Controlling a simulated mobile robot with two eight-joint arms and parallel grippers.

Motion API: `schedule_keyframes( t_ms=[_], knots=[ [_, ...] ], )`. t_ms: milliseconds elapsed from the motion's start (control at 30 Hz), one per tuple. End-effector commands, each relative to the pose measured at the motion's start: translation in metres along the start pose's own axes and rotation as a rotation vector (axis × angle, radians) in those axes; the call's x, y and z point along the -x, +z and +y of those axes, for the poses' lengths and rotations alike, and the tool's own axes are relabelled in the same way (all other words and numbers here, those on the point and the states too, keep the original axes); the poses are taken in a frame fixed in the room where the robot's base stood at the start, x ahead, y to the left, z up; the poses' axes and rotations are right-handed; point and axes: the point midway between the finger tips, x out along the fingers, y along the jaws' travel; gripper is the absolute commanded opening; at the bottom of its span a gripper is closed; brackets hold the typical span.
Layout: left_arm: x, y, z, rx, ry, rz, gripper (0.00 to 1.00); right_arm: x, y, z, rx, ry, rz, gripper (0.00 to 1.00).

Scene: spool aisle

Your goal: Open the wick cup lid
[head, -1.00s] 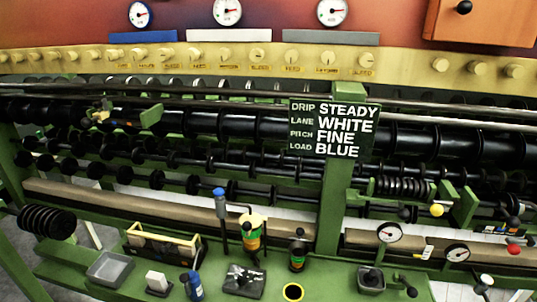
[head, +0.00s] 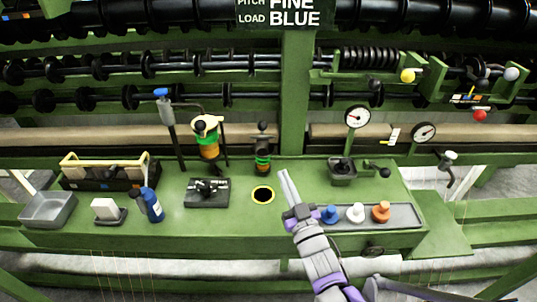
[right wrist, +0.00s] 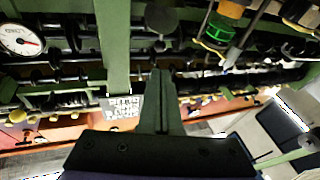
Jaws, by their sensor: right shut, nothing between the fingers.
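No part is labelled as the wick cup, so I cannot tell for sure which it is. A small square green cup with a dark top (head: 342,171) stands at the right of the green bench (head: 230,222). A black-knobbed lever (head: 383,172) is beside it. My right gripper (head: 287,184) is over the bench, just right of that opening and left of the square cup, apart from the cup. Its fingers (right wrist: 160,101) are together and empty. My left gripper is not in view.
A grey tray (head: 400,217) holds blue, white and orange knobbed pieces right of my gripper. Two gauges (head: 357,117) (head: 424,132) stand behind. Left are a black plate (head: 207,193), a blue bottle (head: 153,205) and a metal tray (head: 48,208). Spool rods run along the back.

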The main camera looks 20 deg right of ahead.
Motion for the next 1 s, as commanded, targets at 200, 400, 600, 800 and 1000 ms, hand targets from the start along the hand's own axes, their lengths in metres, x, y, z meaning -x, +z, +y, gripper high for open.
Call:
schedule_keyframes(
  t_ms=[200, 400, 600, 800, 1000],
  knots=[
    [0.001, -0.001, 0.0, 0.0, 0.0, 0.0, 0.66, -0.027, -0.002, 0.0, -0.002, -0.001, 0.005, 0.0],
    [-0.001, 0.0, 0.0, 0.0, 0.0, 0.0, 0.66, -0.071, -0.002, 0.0, -0.001, -0.001, 0.004, 0.0],
    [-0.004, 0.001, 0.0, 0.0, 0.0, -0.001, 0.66, -0.11, -0.002, 0.0, 0.0, -0.001, 0.003, 0.0],
    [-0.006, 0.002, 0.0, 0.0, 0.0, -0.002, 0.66, -0.133, -0.002, 0.0, -0.001, 0.0, 0.003, 0.0],
    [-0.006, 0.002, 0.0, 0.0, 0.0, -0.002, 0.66, -0.139, -0.002, 0.0, -0.001, 0.0, 0.003, 0.0]
  ],
)
